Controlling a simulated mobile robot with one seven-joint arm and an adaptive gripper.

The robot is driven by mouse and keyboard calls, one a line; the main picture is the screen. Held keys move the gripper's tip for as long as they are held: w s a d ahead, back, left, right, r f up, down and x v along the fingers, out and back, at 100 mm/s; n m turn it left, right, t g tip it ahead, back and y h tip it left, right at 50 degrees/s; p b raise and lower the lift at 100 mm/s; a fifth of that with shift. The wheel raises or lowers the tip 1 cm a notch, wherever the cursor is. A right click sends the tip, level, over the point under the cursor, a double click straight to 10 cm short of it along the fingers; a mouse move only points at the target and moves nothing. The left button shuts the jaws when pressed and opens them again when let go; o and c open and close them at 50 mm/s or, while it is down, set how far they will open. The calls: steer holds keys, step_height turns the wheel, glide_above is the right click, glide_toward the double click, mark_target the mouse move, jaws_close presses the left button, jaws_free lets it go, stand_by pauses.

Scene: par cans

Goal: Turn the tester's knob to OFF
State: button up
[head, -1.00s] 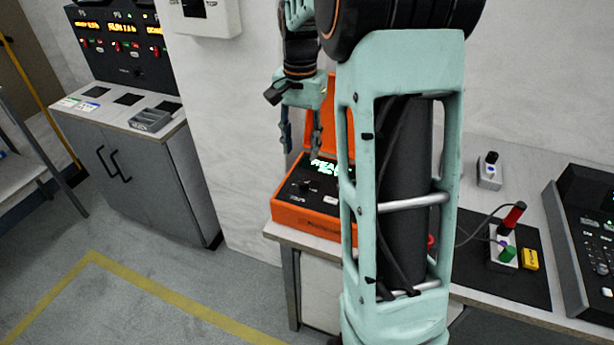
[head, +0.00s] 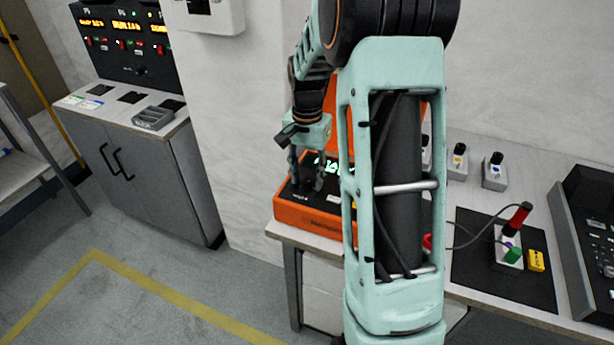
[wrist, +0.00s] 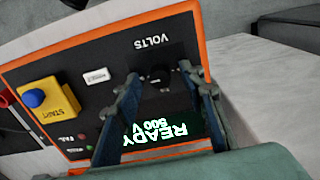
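The tester (head: 310,217) is an orange case with a black panel and a raised lid, on the bench behind my arm. In the wrist view the tester (wrist: 110,58) appears upside down, with its green display (wrist: 162,134) reading READY 500 V. Its dark round knob (wrist: 159,75) sits beside the VOLTS label; its pointer direction is too dark to tell. My gripper (head: 305,182) is over the panel, pointing down. In the wrist view my gripper (wrist: 158,78) is open, one finger on each side of the knob. I cannot tell whether they touch it.
The tester panel also has a yellow START block with a blue button (wrist: 34,98) and a white switch (wrist: 96,76). Right of my arm are a black mat (head: 480,275) with a red-handled probe (head: 517,218), small switch boxes (head: 495,172) and a dark console (head: 590,230).

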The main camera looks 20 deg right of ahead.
jaws_close()
